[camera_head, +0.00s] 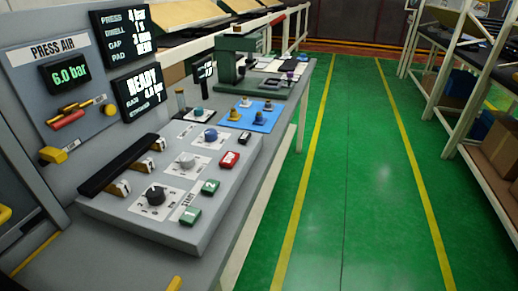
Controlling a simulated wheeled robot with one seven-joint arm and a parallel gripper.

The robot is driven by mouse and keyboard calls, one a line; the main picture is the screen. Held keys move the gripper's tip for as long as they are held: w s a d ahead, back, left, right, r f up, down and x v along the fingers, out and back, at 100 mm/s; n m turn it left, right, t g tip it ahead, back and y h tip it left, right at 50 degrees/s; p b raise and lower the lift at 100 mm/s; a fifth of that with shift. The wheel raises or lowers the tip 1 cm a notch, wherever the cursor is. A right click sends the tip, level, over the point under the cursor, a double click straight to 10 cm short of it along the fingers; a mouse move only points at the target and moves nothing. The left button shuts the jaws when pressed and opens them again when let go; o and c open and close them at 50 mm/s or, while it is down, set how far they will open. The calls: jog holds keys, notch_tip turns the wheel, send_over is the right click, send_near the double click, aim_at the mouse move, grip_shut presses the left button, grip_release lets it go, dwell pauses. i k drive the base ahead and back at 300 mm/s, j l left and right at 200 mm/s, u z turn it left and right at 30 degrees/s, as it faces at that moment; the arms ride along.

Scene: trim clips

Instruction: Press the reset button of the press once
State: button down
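The press's sloped grey control box (222,204) stands on the bench at the left. On it are a black knob (155,196), a grey knob (186,160) and a blue knob or button (211,134), each on a white plate. Beside them are a red button (229,160) and two green buttons, the nearer (190,216) and the farther (210,187). The small labels are too blurred for me to tell which one is reset. The upper black display (127,33) has several lines; the lower one (138,92) reads READY.
A PRESS AIR panel (90,110) showing 6.0 bar rises behind the box. A dark bar (120,166) with levers edges the box. Beyond are a blue mat (257,122) with small parts and a green press frame (240,60). The green aisle floor (365,200) is clear; shelving stands right.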

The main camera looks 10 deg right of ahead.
aim_at(244, 138)
jog(key=i+l, duration=0.25)
jog(key=l, duration=0.15)
jog(key=i+l, duration=0.5)
jog(key=l, duration=0.25)
jog(key=i+l, duration=0.25)
jog(key=l, duration=0.15)
jog(key=u, duration=1.75)
